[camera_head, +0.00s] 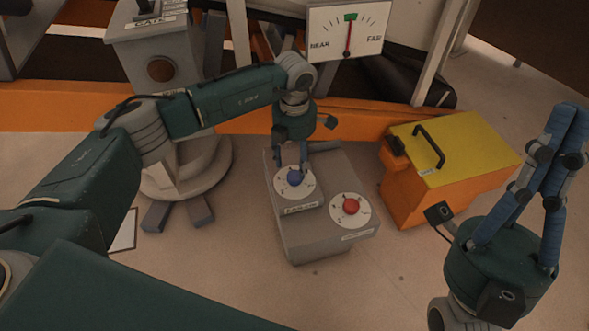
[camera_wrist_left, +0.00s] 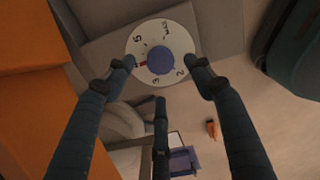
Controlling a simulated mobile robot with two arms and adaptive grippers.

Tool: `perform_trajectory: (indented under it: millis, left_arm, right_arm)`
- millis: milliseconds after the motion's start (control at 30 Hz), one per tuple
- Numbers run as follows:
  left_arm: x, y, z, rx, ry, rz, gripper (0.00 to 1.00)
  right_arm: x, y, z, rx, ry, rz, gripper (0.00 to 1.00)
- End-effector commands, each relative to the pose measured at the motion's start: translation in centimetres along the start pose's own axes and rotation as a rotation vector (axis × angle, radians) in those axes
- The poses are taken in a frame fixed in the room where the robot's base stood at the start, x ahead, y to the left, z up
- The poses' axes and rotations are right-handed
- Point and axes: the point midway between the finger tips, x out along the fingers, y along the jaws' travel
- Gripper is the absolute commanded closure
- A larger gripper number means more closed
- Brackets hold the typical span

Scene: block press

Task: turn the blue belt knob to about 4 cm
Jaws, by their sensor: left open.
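The blue knob (camera_head: 294,177) sits on a white numbered dial on a grey control box (camera_head: 330,235). My left gripper (camera_head: 292,163) is over it, pointing down. In the left wrist view, the blue knob (camera_wrist_left: 160,60) lies between the open fingers of my left gripper (camera_wrist_left: 162,75), with a tip on either side and a third finger below. I cannot tell whether they touch it. Its red mark points left, below the 5; a finger covers that dial edge. The digits 2 and 3 show at lower right and bottom. My right gripper (camera_head: 568,112) is raised, its fingers together, apart from everything.
A red knob (camera_head: 351,206) is on the same box. A NEAR–FAR gauge (camera_head: 335,45) stands behind, its red needle at the green mark. An orange case with a yellow lid (camera_head: 460,145) is to the right. A grey GATE box (camera_head: 150,50) is at back left.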

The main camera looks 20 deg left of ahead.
Motion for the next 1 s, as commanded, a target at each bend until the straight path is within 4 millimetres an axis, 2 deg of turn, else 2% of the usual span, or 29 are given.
perform_trajectory:
  millis: [33, 200, 400, 1000]
  left_arm:
    - [-1.2, 0.0, 0.1, 0.002, -0.004, 0.002, 0.46]
    - [-4.5, 0.0, 0.1, 0.000, -0.003, 0.001, 0.46]
    - [-6.4, 0.0, 0.0, 0.001, 0.000, 0.000, 0.46]
    - [-6.5, -0.4, 0.2, 0.005, -0.009, -0.011, 0.46]
  right_arm:
    - [0.0, 0.0, 0.0, 0.000, 0.000, 0.000, 1.00]
    - [0.0, 0.0, 0.0, -0.001, 0.000, 0.000, 1.00]
    - [0.0, 0.0, 0.0, -0.001, 0.000, 0.000, 1.00]
    - [0.0, 0.0, 0.0, -0.001, 0.000, 0.001, 1.00]
